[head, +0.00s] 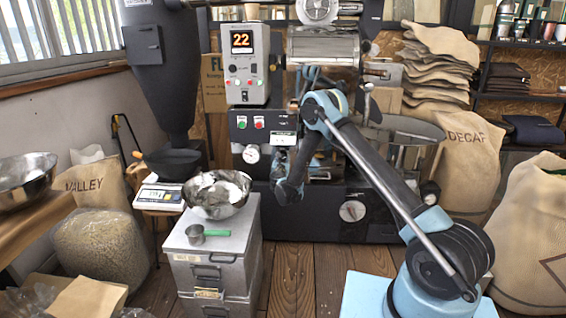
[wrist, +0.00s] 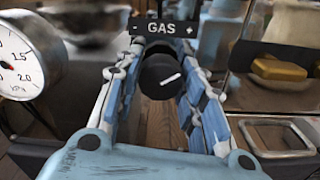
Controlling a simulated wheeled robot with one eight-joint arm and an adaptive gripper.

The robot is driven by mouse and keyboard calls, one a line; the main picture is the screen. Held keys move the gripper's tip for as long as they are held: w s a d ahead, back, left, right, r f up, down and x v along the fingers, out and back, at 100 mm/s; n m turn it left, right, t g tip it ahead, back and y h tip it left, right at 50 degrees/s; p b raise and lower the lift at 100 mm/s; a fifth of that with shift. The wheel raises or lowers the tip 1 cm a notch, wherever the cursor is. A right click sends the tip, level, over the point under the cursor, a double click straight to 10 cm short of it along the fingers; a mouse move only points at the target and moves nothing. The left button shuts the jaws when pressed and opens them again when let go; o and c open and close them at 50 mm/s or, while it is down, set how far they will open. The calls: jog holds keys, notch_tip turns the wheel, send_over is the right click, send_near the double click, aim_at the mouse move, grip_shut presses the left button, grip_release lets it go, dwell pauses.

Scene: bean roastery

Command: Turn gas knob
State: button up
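The black gas knob (wrist: 160,78) with a white pointer line shows in the wrist view, under a black sign (wrist: 160,27) reading "- GAS +". The line lies tilted, its right end higher. My gripper (wrist: 159,62) is open, its fingers standing apart on the left and right of the knob. They are close to its sides; I cannot tell whether they touch it. In the head view my gripper (head: 286,165) is at the roaster's front, just below the GAS sign (head: 284,138), and hides the knob.
A pressure gauge (wrist: 22,65) is close on the left in the wrist view. In the head view the roaster's control box (head: 246,62) reads 22, and a steel bowl (head: 217,200) stands on a grey cabinet at left.

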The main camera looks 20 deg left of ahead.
jog(key=shift+d+n, duration=0.1)
jog(key=shift+n, duration=0.4)
jog(key=o, duration=1)
jog(key=shift+o, duration=0.2)
jog(key=shift+s, duration=0.15)
jog(key=v, duration=1.1)
jog(key=shift+s, duration=0.35)
jog(key=shift+f, duration=0.15)
